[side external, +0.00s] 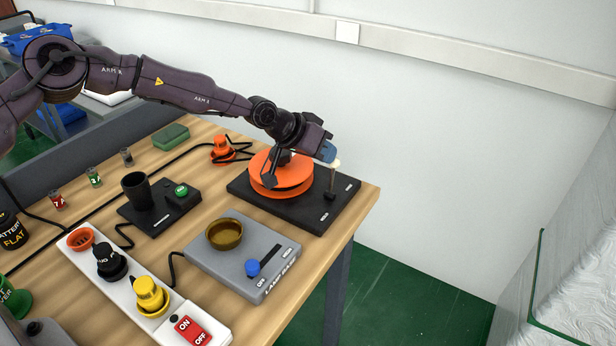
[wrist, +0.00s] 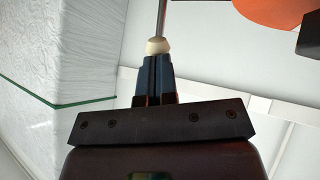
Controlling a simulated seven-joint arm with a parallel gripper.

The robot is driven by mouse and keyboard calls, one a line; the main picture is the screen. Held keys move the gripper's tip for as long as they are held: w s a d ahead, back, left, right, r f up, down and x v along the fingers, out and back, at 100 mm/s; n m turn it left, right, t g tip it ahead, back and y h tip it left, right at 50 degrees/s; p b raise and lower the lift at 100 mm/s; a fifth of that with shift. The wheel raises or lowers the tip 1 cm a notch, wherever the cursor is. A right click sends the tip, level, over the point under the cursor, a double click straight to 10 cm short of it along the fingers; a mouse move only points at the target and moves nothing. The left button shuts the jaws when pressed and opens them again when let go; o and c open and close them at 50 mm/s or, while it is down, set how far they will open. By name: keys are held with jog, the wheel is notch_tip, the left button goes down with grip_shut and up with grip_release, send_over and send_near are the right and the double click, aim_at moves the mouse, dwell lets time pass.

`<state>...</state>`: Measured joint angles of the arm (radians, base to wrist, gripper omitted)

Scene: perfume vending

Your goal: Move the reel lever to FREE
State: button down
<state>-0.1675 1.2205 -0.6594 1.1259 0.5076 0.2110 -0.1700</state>
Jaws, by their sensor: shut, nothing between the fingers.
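The orange reel (side external: 281,174) sits on a black base (side external: 306,217) at the table's far right corner. The reel lever (side external: 332,180) stands near the base's right end, a thin rod with a cream knob (side external: 337,163). Two small labels lie near its foot; I cannot read them or tell which one the lever is at. My gripper (side external: 330,154) is shut and empty, its blue fingertips right at the knob. In the wrist view the fingertips (wrist: 157,58) meet the cream knob (wrist: 157,46), seemingly touching it, with the rod beyond.
A grey lamp base (side external: 215,262) with a brown bowl and blue slider stands in front of the reel. A white power strip (side external: 205,318) with plugs lies nearer. A black cup (side external: 136,190) is to the left. The table edge and a wall are close beyond the reel.

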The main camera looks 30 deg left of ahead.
jog(key=shift+w, duration=0.4)
jog(key=shift+r, duration=0.75)
jog(key=s+a+r, duration=0.2)
jog(key=r, duration=0.4)
jog(key=s+a+r, duration=0.2)
jog(key=a+r, duration=0.1)
jog(key=r, duration=0.2)
jog(key=shift+s+a+r, duration=0.35)
jog(key=shift+s+r, duration=0.05)
